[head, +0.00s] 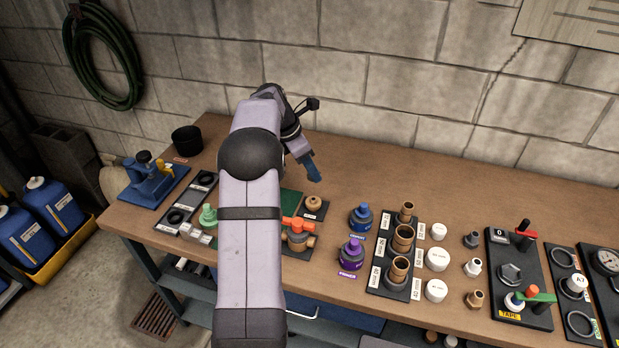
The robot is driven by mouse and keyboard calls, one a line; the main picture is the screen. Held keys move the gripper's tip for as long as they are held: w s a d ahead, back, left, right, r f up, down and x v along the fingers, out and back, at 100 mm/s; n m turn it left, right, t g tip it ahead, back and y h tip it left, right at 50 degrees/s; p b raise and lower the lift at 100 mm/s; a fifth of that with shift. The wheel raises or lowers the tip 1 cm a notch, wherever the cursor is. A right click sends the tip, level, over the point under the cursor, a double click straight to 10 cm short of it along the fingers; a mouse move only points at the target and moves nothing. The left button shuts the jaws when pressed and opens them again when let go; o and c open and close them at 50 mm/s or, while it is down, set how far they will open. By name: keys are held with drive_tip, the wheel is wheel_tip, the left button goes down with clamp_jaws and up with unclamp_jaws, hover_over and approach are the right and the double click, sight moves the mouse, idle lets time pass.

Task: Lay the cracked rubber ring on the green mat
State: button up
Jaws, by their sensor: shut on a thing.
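My gripper (313,172), with blue fingers, is above the bench, beyond the green mat and a little to its right. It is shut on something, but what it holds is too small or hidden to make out. The green mat (291,202) lies on the bench, largely hidden behind my arm. Black rings (206,178) (176,216) lie at the far and near ends of a dark tray (191,198) at left. I cannot tell whether either is cracked.
A valve with an orange handle (298,227) and a brass-coloured part (313,202) stand near the mat. Blue (361,217) and purple (351,254) containers and brass fittings (403,238) stand to the right. The back of the bench (420,175) is clear.

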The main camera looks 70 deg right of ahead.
drive_tip(key=shift+w+r, duration=0.3)
drive_tip(key=shift+r, duration=0.15)
drive_tip(key=w+a+f+n+t+h+p, duration=0.1)
drive_tip(key=w+a+f+n+t+p, duration=0.1)
drive_tip(key=w+n, duration=0.6)
drive_tip(key=shift+w+a+f+n+t+h+p, duration=0.2)
drive_tip(key=shift+f+n+t+h+p, duration=0.1)
drive_tip(key=shift+f+n+t, duration=0.55)
drive_tip(key=shift+f, duration=0.15)
drive_tip(key=shift+f+p, duration=1.15)
drive_tip(key=shift+f, duration=3.85)
drive_tip(key=shift+f, duration=0.1)
